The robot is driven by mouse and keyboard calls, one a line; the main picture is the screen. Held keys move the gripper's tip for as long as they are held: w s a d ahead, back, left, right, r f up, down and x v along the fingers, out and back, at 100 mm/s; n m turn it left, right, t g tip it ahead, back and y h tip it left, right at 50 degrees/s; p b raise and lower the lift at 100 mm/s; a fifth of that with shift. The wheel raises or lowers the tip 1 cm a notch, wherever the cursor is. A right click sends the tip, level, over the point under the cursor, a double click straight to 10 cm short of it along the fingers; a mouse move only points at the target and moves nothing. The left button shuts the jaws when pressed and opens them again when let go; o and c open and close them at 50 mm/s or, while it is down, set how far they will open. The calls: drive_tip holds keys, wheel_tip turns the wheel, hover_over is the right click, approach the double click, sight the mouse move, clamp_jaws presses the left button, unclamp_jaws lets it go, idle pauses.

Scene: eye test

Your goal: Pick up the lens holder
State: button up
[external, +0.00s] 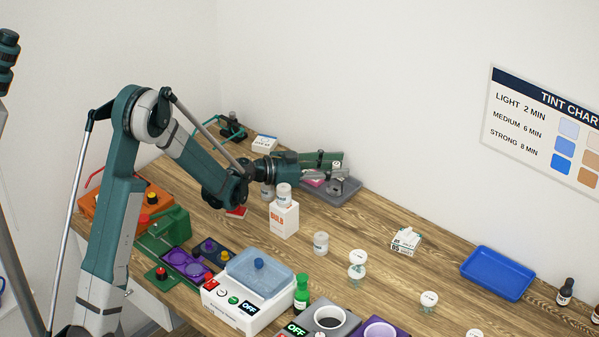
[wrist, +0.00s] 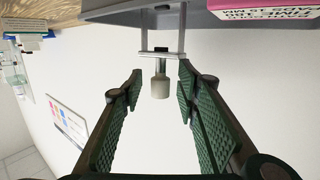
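A grey metal bracket with two posts, a crossbar and a pale cylindrical grip (wrist: 160,84) shows in the wrist view; it seems to be the lens holder. It extends from the grey tray (wrist: 130,14). My gripper (wrist: 160,74) is open, with green ridged fingers on both sides of the grip. Gaps show on both sides, so neither finger appears to touch it. In the external view my gripper (external: 338,168) is over the grey tray (external: 348,196) at the back of the table. The holder (external: 345,184) shows there only small and is partly hidden by my gripper.
A pink box (wrist: 260,8) lies in the tray beside the holder. A white carton (external: 284,220) with a jar (external: 283,194) on top stands in front of my wrist. More jars (external: 321,243) and a blue tray (external: 497,273) stand to the right.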

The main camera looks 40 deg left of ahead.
drive_tip(key=shift+c, duration=0.4)
clamp_jaws()
wheel_tip(320, 180, up, 18)
drive_tip(key=p, duration=0.3)
drive_tip(key=shift+p, duration=0.35)
idle(0.4)
